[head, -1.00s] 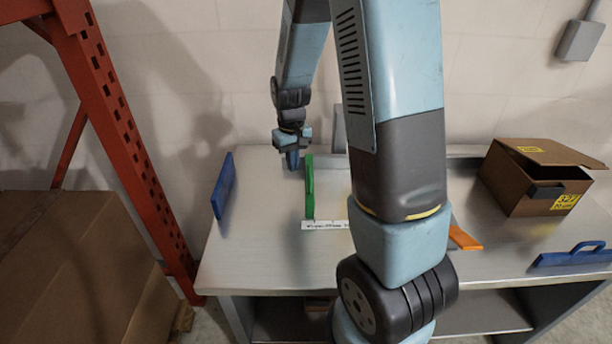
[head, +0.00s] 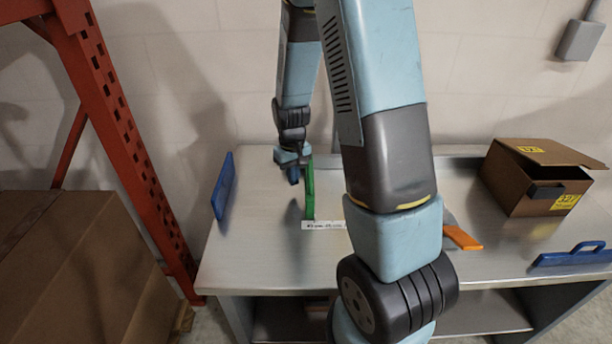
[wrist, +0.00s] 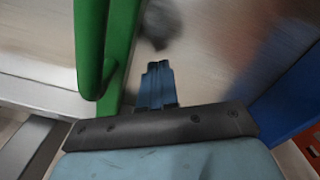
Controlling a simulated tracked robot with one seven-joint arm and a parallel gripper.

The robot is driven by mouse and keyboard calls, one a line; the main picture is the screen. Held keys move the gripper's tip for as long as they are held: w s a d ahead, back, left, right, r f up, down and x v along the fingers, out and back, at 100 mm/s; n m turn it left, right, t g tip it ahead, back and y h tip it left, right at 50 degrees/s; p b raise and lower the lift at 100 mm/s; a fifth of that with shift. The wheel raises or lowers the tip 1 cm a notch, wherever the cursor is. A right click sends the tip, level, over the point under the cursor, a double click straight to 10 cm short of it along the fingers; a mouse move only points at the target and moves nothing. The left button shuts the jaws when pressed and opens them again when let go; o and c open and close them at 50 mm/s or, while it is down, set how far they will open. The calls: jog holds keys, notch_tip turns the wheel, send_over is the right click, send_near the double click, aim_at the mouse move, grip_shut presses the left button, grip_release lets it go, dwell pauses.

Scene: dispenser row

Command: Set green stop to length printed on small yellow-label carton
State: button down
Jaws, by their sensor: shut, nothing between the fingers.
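The green stop (head: 309,192) stands upright on the metal bench, left of my arm. It also fills the upper left of the wrist view (wrist: 91,50). My gripper (head: 293,178) is shut and empty, just left of the green stop; its blue fingers (wrist: 157,84) are together in the wrist view. I cannot tell whether it touches the stop. A white printed strip (head: 323,225) lies at the foot of the stop, partly behind my arm. A brown carton (head: 515,195) with yellow labels sits at the right; its print is too small to read.
A blue upright plate (head: 223,186) stands at the bench's left edge. An orange piece (head: 463,238) shows right of my arm. A blue handled piece (head: 572,257) lies at the front right. A red rack post (head: 130,150) and a large cardboard box (head: 75,265) stand at the left.

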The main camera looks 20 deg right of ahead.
jog(key=shift+f, duration=0.65)
jog(key=shift+s+d, duration=0.65)
jog(key=shift+d, duration=0.9)
jog(key=shift+s+d, duration=0.65)
jog(key=shift+d, duration=0.85)
jog(key=shift+s+d, duration=0.65)
jog(key=shift+d, duration=0.9)
jog(key=shift+a, duration=0.1)
jog(key=shift+w+a, duration=0.4)
jog(key=shift+a, duration=0.45)
notch_tip(320, 180, up, 10)
dwell(0.3)
